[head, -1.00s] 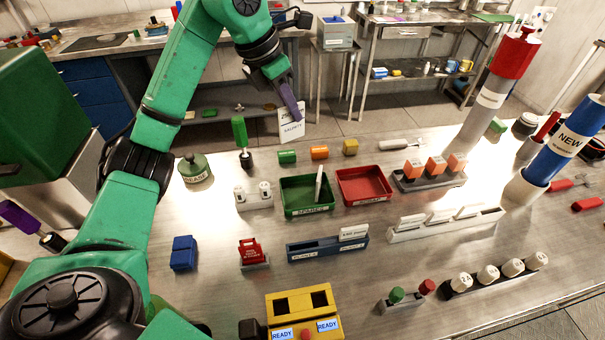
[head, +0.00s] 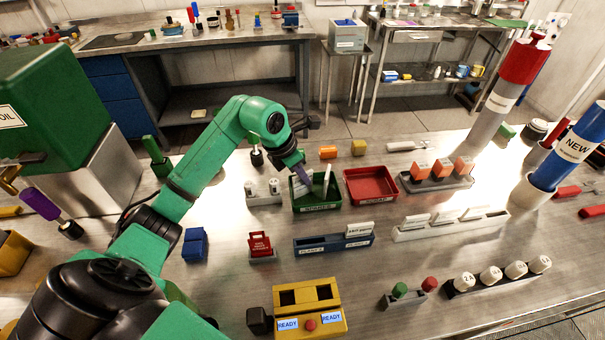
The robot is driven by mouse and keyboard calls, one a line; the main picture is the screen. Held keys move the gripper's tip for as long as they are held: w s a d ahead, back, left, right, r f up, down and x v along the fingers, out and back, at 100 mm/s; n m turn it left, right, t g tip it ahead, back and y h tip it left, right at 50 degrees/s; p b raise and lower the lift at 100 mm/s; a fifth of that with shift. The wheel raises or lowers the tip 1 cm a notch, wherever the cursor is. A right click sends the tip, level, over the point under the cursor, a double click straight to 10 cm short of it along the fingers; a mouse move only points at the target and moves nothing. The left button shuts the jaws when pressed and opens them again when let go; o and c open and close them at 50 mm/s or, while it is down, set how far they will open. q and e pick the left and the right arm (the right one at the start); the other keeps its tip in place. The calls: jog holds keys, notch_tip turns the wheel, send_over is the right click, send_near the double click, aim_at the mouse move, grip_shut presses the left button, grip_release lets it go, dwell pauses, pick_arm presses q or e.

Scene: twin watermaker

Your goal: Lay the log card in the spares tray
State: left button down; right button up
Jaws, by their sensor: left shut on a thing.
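The green spares tray (head: 318,208) stands mid-table, with its label on the front wall. A thin white upright piece (head: 327,181) stands inside it, toward the right. My left gripper (head: 301,176), with purple fingers, reaches down over the left part of the tray. It is shut on the white log card (head: 300,188), which is low at the tray and mostly hidden by the fingers and small in view. I cannot tell whether the card touches the tray floor. My right gripper is not in view.
A red tray (head: 370,188) sits right beside the green one. A white holder (head: 264,196) stands close on the left, a blue rack (head: 333,244) in front. Bare table shows toward the front middle.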

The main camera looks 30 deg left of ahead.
pick_arm(q)
jog(key=c, duration=1)
grip_release()
jog(key=b+v, duration=0.1)
jog(key=v, duration=1.1)
jog(key=shift+r, duration=0.1)
